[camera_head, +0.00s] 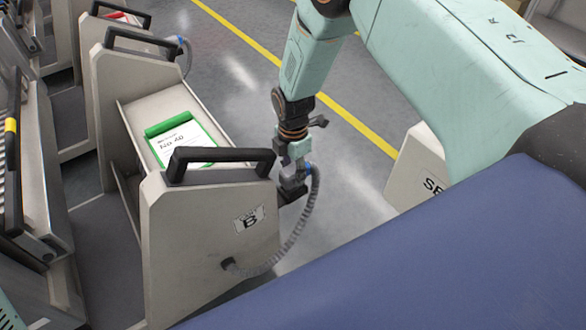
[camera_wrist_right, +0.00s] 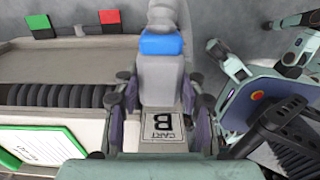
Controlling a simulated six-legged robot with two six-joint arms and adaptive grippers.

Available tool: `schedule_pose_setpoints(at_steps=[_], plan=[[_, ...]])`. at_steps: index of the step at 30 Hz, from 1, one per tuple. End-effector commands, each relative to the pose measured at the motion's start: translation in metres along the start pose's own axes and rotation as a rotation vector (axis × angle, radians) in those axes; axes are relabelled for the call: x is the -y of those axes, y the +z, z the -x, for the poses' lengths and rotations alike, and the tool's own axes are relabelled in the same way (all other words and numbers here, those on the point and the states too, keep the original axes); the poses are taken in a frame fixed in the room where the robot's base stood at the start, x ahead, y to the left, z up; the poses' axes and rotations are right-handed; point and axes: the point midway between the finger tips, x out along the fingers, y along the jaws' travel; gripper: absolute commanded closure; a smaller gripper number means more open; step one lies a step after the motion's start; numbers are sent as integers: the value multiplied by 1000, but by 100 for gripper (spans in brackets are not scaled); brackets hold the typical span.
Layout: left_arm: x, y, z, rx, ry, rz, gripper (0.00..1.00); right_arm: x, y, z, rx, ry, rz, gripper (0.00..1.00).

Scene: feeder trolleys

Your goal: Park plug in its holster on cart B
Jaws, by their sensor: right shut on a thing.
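Cart B (camera_head: 205,235) stands left of centre in the head view, with its "CART B" label on the near end panel; the label also shows in the wrist view (camera_wrist_right: 162,124). My right gripper (camera_head: 292,163) is beside the cart's right edge, shut on the grey plug (camera_head: 291,184). In the wrist view the plug (camera_wrist_right: 161,85), with a blue collar, sits between the two fingers. A ribbed grey cable runs from the plug down to the cart's lower panel. A dark block, possibly the holster (camera_head: 293,197), shows just below the plug; whether they touch is unclear. My left gripper is out of view.
A green-framed card (camera_head: 180,142) lies on the cart's top behind a black handle (camera_head: 222,157). Other carts (camera_head: 130,80) stand close on the left. A pale panel (camera_head: 412,170) is to the right. Floor with a yellow line (camera_head: 358,128) lies clear between.

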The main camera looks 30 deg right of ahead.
Motion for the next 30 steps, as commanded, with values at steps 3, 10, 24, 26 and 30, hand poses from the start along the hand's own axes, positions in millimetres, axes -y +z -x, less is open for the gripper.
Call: schedule_pose_setpoints(at_steps=[3,10,24,26,30], plan=[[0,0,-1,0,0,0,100,0,0,-2,0,1,0,100],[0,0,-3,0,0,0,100,0,0,-5,0,1,0,100],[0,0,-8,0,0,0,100,0,0,-11,0,1,0,100],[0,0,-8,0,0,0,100,0,0,-11,0,1,0,100],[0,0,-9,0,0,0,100,0,0,-13,0,1,0,100]])
